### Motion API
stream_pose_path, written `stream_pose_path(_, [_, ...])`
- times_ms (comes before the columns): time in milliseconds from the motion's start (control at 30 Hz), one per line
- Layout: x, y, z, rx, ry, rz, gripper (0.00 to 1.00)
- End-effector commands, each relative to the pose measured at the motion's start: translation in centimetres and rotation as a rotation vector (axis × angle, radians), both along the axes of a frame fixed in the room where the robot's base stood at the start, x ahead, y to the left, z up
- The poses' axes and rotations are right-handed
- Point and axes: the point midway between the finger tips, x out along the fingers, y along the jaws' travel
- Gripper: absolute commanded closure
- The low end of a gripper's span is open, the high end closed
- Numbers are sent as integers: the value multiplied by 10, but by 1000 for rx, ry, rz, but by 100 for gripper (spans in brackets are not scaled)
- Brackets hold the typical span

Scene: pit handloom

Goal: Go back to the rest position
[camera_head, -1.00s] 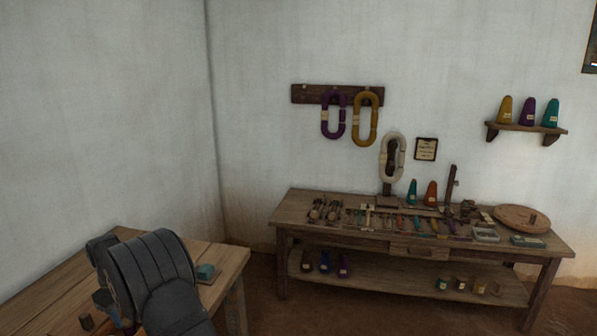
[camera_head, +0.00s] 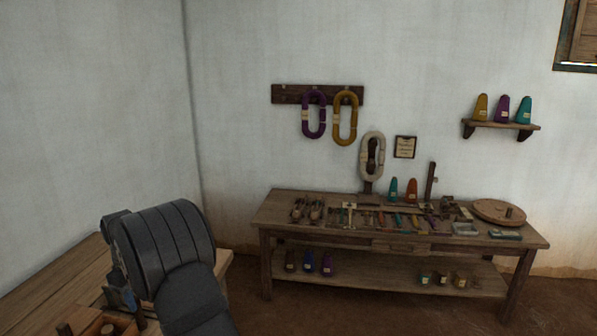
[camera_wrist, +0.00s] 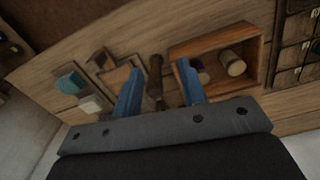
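My gripper (camera_wrist: 160,68) shows in the wrist view with two blue fingers spread apart. No object is visibly clamped between them. A dark handle-like tool (camera_wrist: 155,78) shows in the gap between the fingers, and it appears to lie on the wooden table (camera_wrist: 100,38) beyond.
In the wrist view an open wooden box (camera_wrist: 247,30) holds small cylindrical pieces, and teal and pale blocks (camera_wrist: 70,82) lie at left. In the head view a long workbench (camera_head: 340,234) with tools stands against the wall. Bare floor (camera_head: 330,312) lies before it.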

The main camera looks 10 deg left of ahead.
Motion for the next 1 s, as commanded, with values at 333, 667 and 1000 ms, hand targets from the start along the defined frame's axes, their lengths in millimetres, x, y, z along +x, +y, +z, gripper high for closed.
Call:
stream_pose_path(333, [-47,-4,10,0,1,114,62])
stream_pose_path(667, [-114,-1,9,-2,3,256,62])
stream_pose_path(1000, [-180,-5,5,-3,4,401,62])
